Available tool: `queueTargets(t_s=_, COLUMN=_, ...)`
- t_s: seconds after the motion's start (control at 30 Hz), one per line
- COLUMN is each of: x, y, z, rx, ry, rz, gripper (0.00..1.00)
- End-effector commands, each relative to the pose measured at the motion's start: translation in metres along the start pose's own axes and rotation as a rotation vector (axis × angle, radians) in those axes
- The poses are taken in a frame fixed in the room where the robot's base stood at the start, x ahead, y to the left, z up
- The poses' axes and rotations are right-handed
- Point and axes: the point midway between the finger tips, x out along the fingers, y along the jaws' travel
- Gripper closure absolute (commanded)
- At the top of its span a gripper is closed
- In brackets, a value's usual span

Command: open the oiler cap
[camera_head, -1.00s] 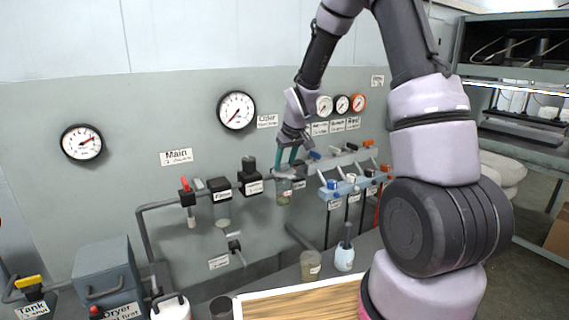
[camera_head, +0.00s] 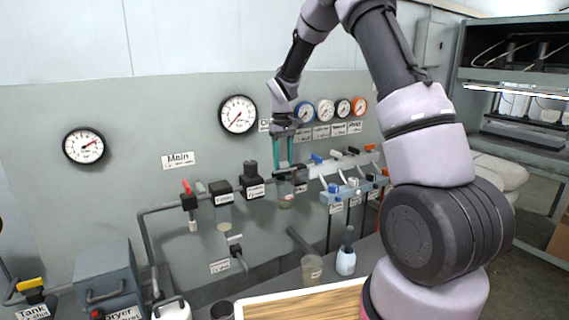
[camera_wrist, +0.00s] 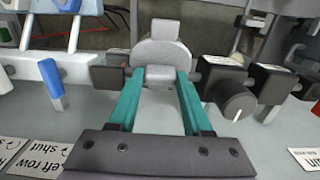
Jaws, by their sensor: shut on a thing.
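The oiler (camera_head: 286,201) is a clear bowl with reddish liquid under a grey top, in the pipe line on the wall panel, right of the regulator. My gripper (camera_head: 283,165) points down from above it, its teal fingers reaching the oiler's top. In the wrist view, my gripper (camera_wrist: 162,76) is shut on a light grey cap (camera_wrist: 160,74), with one finger on each side. A rounded grey part shows just beyond it. The fingers hide part of the cap's sides. I cannot tell whether the cap is loose or still seated.
The black regulator knob (camera_head: 250,167) stands close to the left, then the filter (camera_head: 221,188). A manifold with coloured levers (camera_head: 347,193) lies close to the right. Gauges (camera_head: 304,114) hang behind my gripper. A cup (camera_head: 312,267) and a bottle (camera_head: 346,262) stand below.

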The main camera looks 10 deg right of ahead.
Motion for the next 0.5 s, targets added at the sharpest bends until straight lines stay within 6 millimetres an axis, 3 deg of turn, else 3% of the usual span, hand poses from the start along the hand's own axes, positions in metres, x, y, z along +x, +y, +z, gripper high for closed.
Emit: queueTargets(t_s=0.5, x=-0.0036, y=0.0006, z=-0.0072, rx=0.000, ry=-0.135, rz=0.000, gripper=1.00)
